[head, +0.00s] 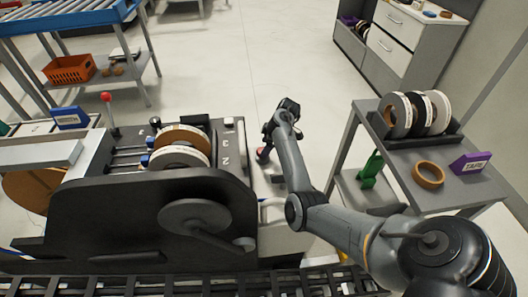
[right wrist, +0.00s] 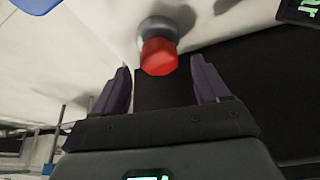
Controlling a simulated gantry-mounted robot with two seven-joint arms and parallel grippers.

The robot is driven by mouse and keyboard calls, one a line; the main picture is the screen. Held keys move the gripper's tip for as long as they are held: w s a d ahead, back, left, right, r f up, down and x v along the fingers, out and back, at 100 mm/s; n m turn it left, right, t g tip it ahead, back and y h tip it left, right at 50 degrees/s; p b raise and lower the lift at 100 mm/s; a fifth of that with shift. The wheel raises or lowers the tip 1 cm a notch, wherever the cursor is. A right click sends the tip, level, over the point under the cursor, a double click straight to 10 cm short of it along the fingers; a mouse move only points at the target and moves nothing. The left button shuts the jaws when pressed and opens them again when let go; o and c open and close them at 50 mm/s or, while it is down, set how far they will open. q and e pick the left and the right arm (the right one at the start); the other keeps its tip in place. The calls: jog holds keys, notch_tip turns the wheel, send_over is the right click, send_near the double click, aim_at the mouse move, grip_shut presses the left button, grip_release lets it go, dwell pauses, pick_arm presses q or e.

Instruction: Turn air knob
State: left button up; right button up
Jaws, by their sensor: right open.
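The air knob (right wrist: 158,56) shows in the right wrist view as a red faceted cap on a round grey base, mounted on a pale panel. My right gripper (right wrist: 160,66) is open, with its two dark purple fingers on either side of the knob's near end. A gap shows between the knob and each finger, and nothing is held. In the head view my right gripper (head: 266,143) hangs by the right side of the edge-banding machine (head: 120,215). A small reddish patch shows there, too small to tell apart. My left gripper is not in view.
A dark label with green letters (right wrist: 302,10) is near the knob. A grey cart (head: 450,195) with tape rolls (head: 415,112) and a brown ring (head: 428,175) stands to the right of my arm. Open floor (head: 270,50) lies behind the machine.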

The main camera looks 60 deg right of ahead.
jog(key=shift+b+x, duration=0.35)
jog(key=shift+x, duration=0.9)
jog(key=c, duration=1)
jog(key=shift+r+m+p, duration=0.2)
jog(key=shift+m+p, duration=0.2)
jog(key=shift+p, duration=0.35)
jog(key=m+h+p, duration=0.1)
jog(key=m+p, duration=0.2)
jog(key=p, duration=0.1)
jog(key=m+h+p, duration=0.2)
jog(key=m+p, duration=0.2)
jog(key=p, duration=0.1)
jog(key=shift+s+a+r+p, duration=0.1)
jog(key=shift+a+p, duration=0.15)
jog(key=shift+p, duration=0.05)
jog(key=m+h+p, duration=0.1)
jog(key=m+p, duration=0.1)
jog(key=m, duration=0.1)
jog(key=shift+p, duration=0.4)
jog(key=shift+f+m, duration=0.2)
jog(key=shift+m, duration=0.3)
jog(key=shift+h, duration=0.3)
